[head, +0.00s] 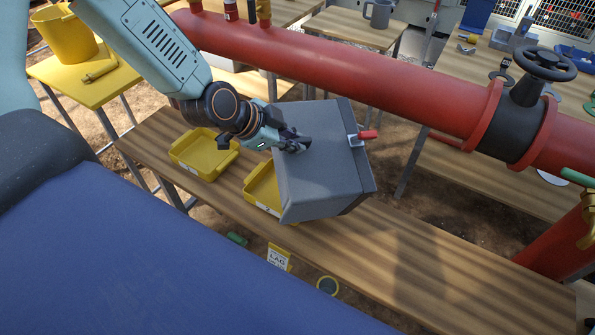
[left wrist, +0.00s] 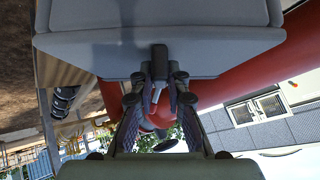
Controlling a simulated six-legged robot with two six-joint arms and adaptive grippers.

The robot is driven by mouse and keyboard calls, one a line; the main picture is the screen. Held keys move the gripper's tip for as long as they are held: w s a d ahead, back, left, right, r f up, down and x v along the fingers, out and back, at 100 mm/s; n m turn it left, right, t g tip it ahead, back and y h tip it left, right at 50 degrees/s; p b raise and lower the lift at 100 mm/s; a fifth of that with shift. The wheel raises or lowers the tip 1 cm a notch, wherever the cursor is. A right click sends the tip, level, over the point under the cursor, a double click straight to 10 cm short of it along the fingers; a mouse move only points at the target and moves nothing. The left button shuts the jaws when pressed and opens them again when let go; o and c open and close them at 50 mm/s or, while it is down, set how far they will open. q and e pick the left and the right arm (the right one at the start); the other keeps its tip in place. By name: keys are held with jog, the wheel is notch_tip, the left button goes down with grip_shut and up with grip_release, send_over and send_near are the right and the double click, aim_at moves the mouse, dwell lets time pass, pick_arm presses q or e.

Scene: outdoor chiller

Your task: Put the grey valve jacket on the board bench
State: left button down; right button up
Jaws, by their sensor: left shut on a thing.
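The grey valve jacket (head: 325,178) is a boxy grey shell with a small red-ended part (head: 368,134) on its right side. My left gripper (head: 294,142) is shut on it at its near face. The jacket is tilted and appears held above a long wooden-topped bench (head: 390,255) in front of the red pipe. I cannot tell whether its lower edge touches anything. In the left wrist view the grey jacket (left wrist: 160,48) fills the top, with the fingers (left wrist: 160,90) at a dark tab on it. My right gripper is not in view.
Two yellow trays (head: 204,172) (head: 250,190) are on the bench, one partly behind the jacket. The bench's right stretch is clear. The red pipe (head: 350,72) with a black valve wheel (head: 545,64) crosses behind.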

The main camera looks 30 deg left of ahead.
aim_at(289, 156)
pick_arm(q)
jog(key=shift+w+d+f, duration=0.1)
jog(key=shift+d+f, duration=0.1)
jog(key=shift+f, duration=0.9)
jog(key=shift+a+f+b, duration=0.15)
jog(key=shift+f+b, duration=0.65)
jog(key=shift+f, duration=0.75)
jog(key=c, duration=1.3)
grip_release()
jog(key=shift+f, duration=0.1)
jog(key=shift+c, duration=0.2)
